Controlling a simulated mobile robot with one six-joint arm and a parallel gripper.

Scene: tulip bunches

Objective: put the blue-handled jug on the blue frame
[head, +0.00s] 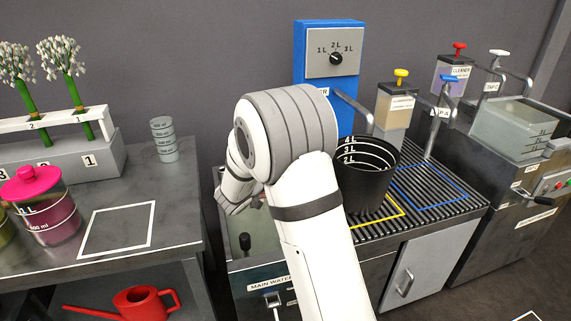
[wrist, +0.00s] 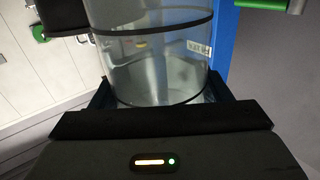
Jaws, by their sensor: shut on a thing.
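In the head view my own arm hides most of the gripper and the vessel, over the sink side left of the grate. The blue frame (head: 433,207) is an outline on the right part of the black grate, and it looks empty.
A black bucket (head: 367,175) stands on the yellow frame (head: 398,207), left of the blue frame. Taps and dispensers stand behind the grate. A blue dispenser panel (head: 343,92) rises at the back. The left table holds a pink-lidded jar (head: 50,215) and a tulip rack (head: 50,160).

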